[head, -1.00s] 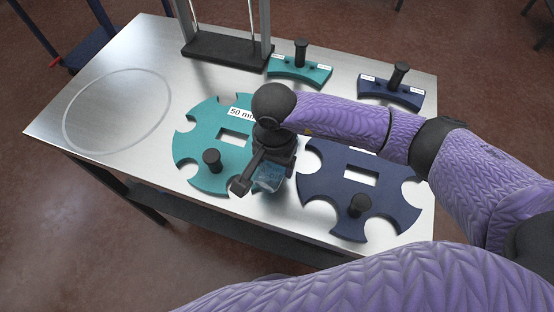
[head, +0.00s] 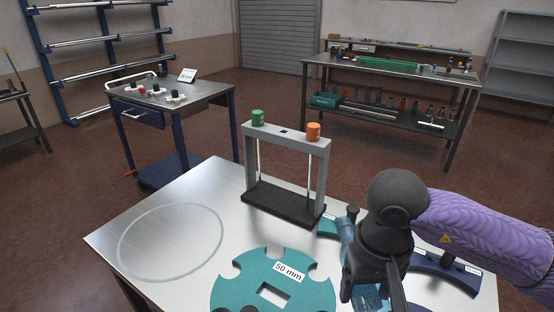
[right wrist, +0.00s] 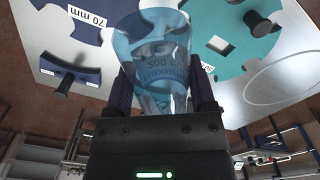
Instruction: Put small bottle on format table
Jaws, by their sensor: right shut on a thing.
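The small bottle (right wrist: 155,65), clear and blue-tinted with printed lettering, is between the fingers of my right gripper (right wrist: 163,95) in the right wrist view. In the head view my right gripper (head: 370,285) is over the right part of the steel format table (head: 180,190). It hides much of the bottle; a bluish clear part (head: 367,299) shows beside a finger. A teal star-shaped plate (head: 240,288) labelled 50 mm lies left of the gripper. My left gripper is not in view.
A grey frame (head: 285,145) with green and orange knobs stands at the table's back. A bare area inside an etched ring (head: 170,243) is at the left. A dark blue curved piece (head: 445,275) lies at right. A trolley (head: 180,98) and workbench (head: 400,72) stand behind.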

